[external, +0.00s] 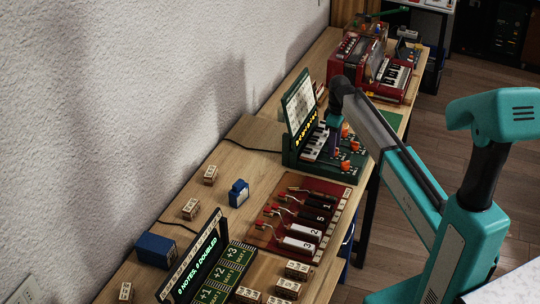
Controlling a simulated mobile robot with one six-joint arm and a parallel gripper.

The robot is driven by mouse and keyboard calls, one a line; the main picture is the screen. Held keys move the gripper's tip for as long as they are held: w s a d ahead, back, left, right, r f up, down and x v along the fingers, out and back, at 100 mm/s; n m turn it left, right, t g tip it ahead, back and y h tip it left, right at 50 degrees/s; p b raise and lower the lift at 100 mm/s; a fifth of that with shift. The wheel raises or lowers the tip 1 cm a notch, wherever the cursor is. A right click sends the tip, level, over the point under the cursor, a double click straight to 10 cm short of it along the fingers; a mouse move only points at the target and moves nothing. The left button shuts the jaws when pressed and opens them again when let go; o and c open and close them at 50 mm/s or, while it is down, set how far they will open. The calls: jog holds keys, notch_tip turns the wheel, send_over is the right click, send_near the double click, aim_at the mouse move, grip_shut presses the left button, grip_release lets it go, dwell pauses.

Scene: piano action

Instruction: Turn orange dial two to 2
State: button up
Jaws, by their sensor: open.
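A dark green console (308,163) stands on the long wooden bench, with small piano keys, a raised sheet panel (300,103) and a row of yellow lights. Several orange dials sit on its right side, among them a rear one (345,130) and a front one (345,166). I cannot tell which is dial two, and their settings are too small to read. My arm reaches over the bench from the right. My gripper (334,143) points down over the console, close to the keys and left of the dials. It is open; contact with a dial cannot be made out.
A red board with numbered cylinders (300,215) lies in front of the console. A red accordion-like instrument (372,70) stands behind. The textured wall runs along the left.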

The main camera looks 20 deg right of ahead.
jog(key=shift+r, duration=0.15)
notch_tip(320, 180, up, 14)
jog(key=b, duration=0.3)
jog(key=shift+f, duration=0.2)
dwell(0.3)
